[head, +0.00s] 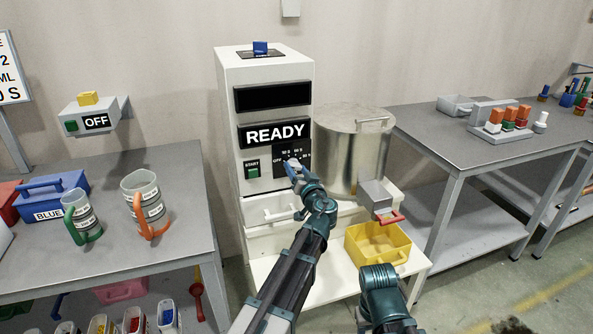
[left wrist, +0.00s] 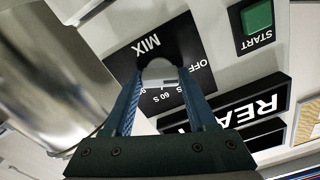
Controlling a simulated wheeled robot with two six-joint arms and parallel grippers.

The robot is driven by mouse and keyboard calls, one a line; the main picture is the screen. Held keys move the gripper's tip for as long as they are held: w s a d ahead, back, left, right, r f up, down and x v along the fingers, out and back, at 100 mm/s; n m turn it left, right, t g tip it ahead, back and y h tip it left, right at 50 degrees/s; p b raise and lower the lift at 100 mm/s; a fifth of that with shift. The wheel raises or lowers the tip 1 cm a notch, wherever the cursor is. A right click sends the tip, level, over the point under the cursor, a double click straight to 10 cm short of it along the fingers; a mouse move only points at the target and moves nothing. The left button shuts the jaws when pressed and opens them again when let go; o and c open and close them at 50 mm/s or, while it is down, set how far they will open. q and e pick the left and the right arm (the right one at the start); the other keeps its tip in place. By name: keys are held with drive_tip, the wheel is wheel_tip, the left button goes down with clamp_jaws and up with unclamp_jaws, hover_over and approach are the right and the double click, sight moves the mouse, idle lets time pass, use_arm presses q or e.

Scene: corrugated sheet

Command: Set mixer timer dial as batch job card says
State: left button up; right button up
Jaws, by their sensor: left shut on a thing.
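The timer dial (left wrist: 160,72) sits on a black panel (left wrist: 128,62) marked MIX, OFF and several second values, on the front of the white mixer cabinet (head: 229,130). My left gripper (head: 293,166) is shut on the dial; its blue fingers (left wrist: 158,95) lie on both sides of it in the left wrist view. The fingers hide part of the dial and some marks, so I cannot tell its setting. The job card (head: 12,75) is cut off at the left edge; only "2", "ML" and "0 S" endings show. My right gripper is not in view.
A green START button (head: 252,169) is left of the dial, below a READY display (head: 274,134). A metal drum (head: 352,150) stands close on the right. A yellow bin (head: 378,245) is below. A wall box (head: 88,117) reads OFF. Jugs (head: 142,200) stand on the left table.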

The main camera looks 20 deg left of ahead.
use_arm(q)
drive_tip(key=c, duration=0.3)
drive_tip(key=shift+c, duration=0.2)
drive_tip(key=m, duration=0.7)
drive_tip(key=shift+m, duration=0.3)
drive_tip(key=m, duration=0.5)
drive_tip(key=shift+m, duration=2.5)
